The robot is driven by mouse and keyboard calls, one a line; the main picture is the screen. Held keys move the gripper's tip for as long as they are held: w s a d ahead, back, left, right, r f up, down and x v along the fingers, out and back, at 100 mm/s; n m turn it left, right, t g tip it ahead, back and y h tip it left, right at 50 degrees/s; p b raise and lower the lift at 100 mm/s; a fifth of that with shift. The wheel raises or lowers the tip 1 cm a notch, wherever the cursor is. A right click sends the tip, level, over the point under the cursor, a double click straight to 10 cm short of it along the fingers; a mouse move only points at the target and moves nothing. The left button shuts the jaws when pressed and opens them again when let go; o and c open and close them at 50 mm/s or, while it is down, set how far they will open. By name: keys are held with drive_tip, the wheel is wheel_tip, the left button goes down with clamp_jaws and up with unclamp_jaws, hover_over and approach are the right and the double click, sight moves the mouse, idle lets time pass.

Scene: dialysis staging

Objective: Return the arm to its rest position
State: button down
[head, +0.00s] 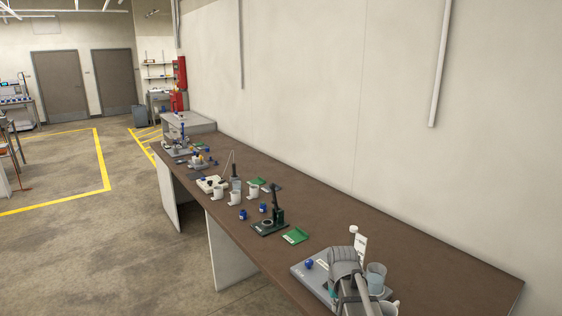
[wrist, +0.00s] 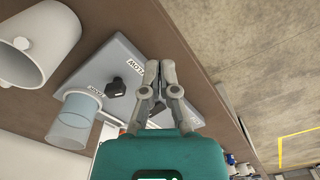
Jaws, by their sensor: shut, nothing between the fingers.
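My gripper (wrist: 159,85) shows in the wrist view with its grey fingers closed together and nothing held between them. It is above a grey plate (wrist: 120,62) with a black knob (wrist: 116,88) and printed labels; I cannot tell the height of the gap. In the head view, my grey arm reaches in at the lower right over the near end of the bench (head: 430,255), and it hides part of the grey base plate (head: 303,275) there. The fingers cannot be made out in the head view.
A clear beaker (wrist: 75,118) and a white mug (wrist: 38,42) stand close by at left in the wrist view. Farther along the bench are a green card (head: 295,236), a dark stand (head: 278,215) and white mugs (head: 235,197). The wall (head: 400,150) runs behind.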

drive_tip(key=s, duration=1.1)
drive_tip(key=shift+s, duration=0.2)
drive_tip(key=shift+a, duration=0.1)
idle(1.4)
